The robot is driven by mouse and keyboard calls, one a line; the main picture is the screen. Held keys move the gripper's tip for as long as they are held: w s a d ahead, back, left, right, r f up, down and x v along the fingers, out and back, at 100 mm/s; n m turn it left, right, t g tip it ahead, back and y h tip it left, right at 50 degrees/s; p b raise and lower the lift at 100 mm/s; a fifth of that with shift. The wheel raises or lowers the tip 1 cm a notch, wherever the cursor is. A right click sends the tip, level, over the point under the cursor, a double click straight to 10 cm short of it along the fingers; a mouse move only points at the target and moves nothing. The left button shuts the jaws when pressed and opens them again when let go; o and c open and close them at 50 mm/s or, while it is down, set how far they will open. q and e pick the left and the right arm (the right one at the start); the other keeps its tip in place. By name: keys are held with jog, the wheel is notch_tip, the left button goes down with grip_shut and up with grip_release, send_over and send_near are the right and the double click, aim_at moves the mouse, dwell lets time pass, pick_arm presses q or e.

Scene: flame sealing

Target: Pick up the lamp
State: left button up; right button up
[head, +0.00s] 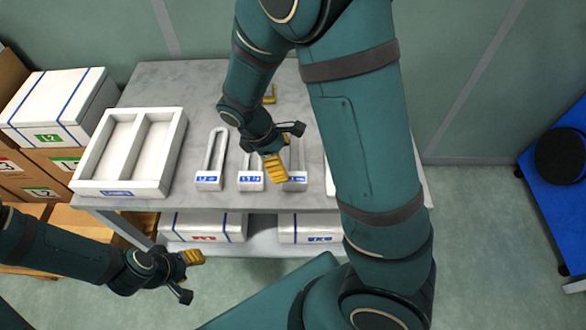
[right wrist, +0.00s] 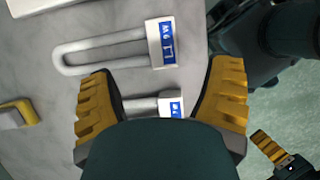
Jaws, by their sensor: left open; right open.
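I cannot pick out a lamp with certainty. Several white U-shaped pieces with blue labels stand on the grey table, among them a left one (head: 209,180), a middle one (head: 250,182) and a right one (head: 295,182). My right gripper (head: 285,148) is open above the middle and right pieces and partly hides them. In the right wrist view, one labelled U-shaped piece (right wrist: 162,45) lies beyond the fingertips, and another (right wrist: 172,104) shows between the open fingers, partly covered by the gripper body. My left gripper (head: 187,276) is open and empty, low in front of the table.
A white two-compartment tray (head: 178,150) is on the table's left. A small yellow item (head: 271,93) is at the back, largely hidden by my right arm. White boxes (head: 203,227) are on the lower shelf. Cartons and a box (head: 60,100) stand at the left.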

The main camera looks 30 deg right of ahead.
aim_at(294, 177)
jog(key=x, duration=0.3)
jog(key=shift+f+b, duration=0.15)
jog(key=shift+b, duration=0.15)
jog(key=shift+a+b+x, duration=0.1)
jog(key=shift+b+x, duration=0.4)
jog(key=shift+x, duration=0.85)
jog(key=shift+a+b+x, duration=0.15)
jog(key=shift+b+x, duration=0.3)
jog(key=shift+x, duration=0.95)
jog(key=shift+s, duration=0.1)
grip_shut()
